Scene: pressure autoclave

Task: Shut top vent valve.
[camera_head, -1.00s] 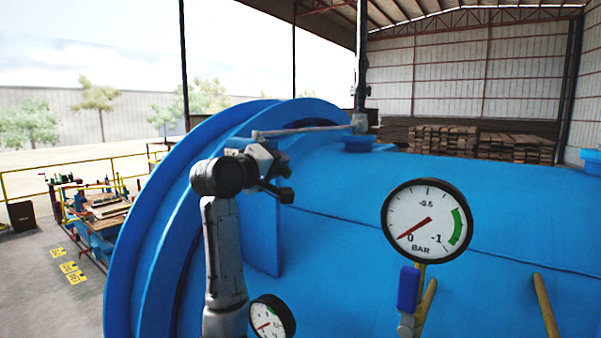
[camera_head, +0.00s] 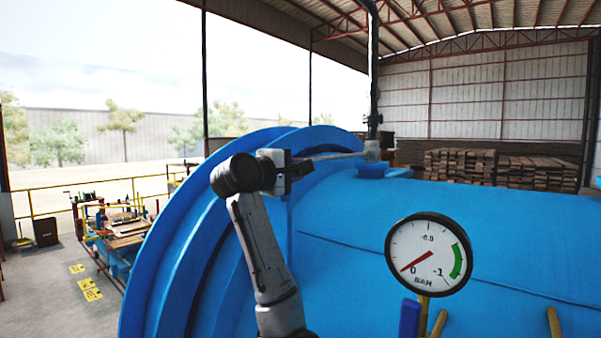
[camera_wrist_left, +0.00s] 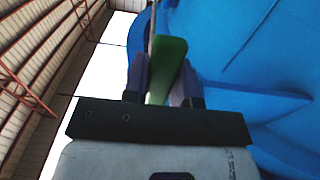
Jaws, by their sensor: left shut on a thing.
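The top vent valve (camera_head: 372,151) sits on top of the blue vessel, at the foot of a dark vertical pipe. Its thin lever (camera_head: 335,156) runs left from the valve, nearly level, to my left gripper (camera_head: 302,170). In the left wrist view a flat green handle (camera_wrist_left: 168,68) stands between the two fingers of my left gripper (camera_wrist_left: 163,78), which is shut on it. In the head view the hand hides the lever's outer end. My right gripper is not in view.
The blue vessel (camera_head: 350,220) with its large rim fills the middle. A pressure gauge (camera_head: 428,255) stands at front right, above a blue handle (camera_head: 410,318). Timber stacks (camera_head: 470,165) lie behind. Open air surrounds the lever above.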

